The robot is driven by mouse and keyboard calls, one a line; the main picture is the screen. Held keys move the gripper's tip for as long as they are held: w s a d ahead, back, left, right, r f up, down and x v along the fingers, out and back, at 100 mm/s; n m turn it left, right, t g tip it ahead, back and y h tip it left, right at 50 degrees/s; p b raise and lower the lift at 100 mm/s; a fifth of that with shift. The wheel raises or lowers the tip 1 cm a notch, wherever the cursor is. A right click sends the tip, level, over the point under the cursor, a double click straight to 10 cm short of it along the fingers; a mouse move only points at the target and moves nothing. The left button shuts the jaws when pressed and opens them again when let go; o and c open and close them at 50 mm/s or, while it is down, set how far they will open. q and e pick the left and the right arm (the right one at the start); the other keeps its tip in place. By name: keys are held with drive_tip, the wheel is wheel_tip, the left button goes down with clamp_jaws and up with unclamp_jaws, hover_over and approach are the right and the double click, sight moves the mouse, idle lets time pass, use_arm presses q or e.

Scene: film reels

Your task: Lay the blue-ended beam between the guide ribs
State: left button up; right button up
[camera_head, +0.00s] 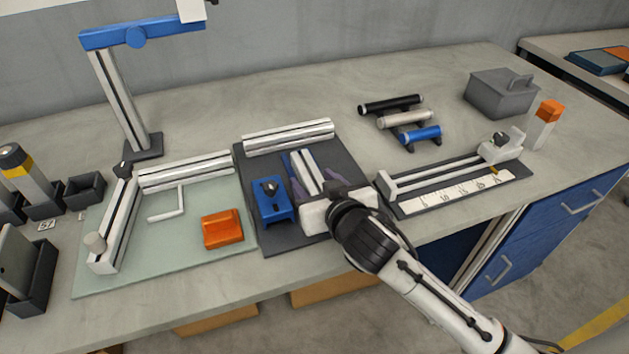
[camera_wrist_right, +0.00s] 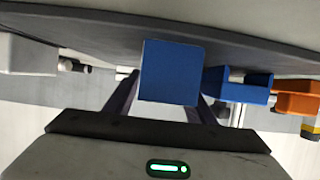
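A short pale beam with a dark slot (camera_head: 307,172) is over the dark mat (camera_head: 264,240) in the head view. A square blue end (camera_wrist_right: 172,72) faces the camera in the right wrist view. My right gripper (camera_head: 318,190) has its two fingers on either side of the beam, and looks shut on it. In the wrist view the blue end hides part of the fingers (camera_wrist_right: 163,105). Whether the beam touches the mat is unclear. I cannot clearly make out the guide ribs. My left gripper is not in view.
A blue clamp block (camera_head: 271,203) stands just left of the beam. A pale rail (camera_head: 289,137) lies along the mat's back edge. An orange block (camera_head: 222,229) sits on the pale green mat (camera_head: 170,268). A ruler fixture (camera_head: 455,190) stands to the right.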

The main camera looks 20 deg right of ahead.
drive_tip(key=shift+r, duration=0.15)
drive_tip(key=shift+s+r, duration=0.15)
drive_tip(key=shift+s, duration=0.1)
drive_tip(key=v, duration=1.1)
drive_tip(key=shift+s+r, duration=0.15)
drive_tip(key=shift+s, duration=0.05)
